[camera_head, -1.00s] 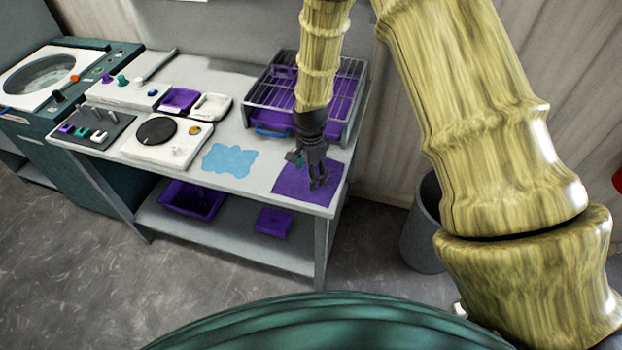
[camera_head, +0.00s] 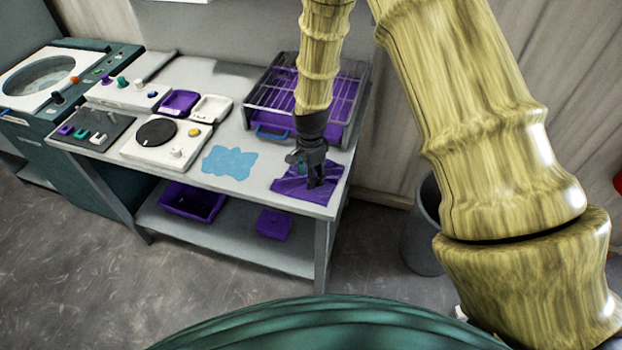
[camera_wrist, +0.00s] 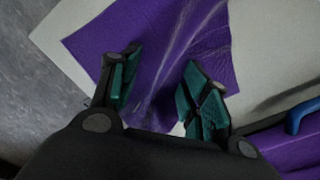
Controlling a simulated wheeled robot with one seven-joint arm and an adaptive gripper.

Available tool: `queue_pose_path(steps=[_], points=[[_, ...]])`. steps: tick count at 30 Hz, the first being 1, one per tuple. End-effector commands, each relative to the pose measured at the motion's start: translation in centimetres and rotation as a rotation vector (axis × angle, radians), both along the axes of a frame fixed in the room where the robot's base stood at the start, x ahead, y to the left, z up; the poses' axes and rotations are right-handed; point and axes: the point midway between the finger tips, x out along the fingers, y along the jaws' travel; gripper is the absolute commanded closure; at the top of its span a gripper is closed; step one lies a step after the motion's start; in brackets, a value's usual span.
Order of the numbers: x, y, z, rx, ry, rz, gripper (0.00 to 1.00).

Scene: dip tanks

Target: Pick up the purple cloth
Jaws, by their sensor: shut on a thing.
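The purple cloth (camera_head: 291,187) lies near the front right corner of the grey table, with creases gathered toward my gripper (camera_head: 316,183). In the wrist view the cloth (camera_wrist: 205,45) spreads beyond the fingers, with folds running in between them. My gripper (camera_wrist: 158,90) points down and is shut on a bunched part of the cloth. Most of the cloth still rests on the tabletop. The pinched part is partly hidden by the fingers.
A purple tray with a wire rack (camera_head: 350,95) stands just behind the cloth. A grey bin (camera_head: 422,245) stands right of the table (camera_head: 255,190).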

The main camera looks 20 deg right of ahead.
Motion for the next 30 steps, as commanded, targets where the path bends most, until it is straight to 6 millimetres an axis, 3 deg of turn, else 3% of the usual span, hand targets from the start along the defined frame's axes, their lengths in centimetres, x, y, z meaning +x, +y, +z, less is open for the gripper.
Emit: queue_pose_path(steps=[5, 11, 30], points=[[-0.31, 0.03, -0.58, 0.0, 0.006, 0.0, 0.79], [-0.4, 0.03, -0.74, 0.0, 0.008, 0.0, 1.0], [-0.57, 0.0, -0.89, 0.0, 0.011, 0.0, 1.0]])
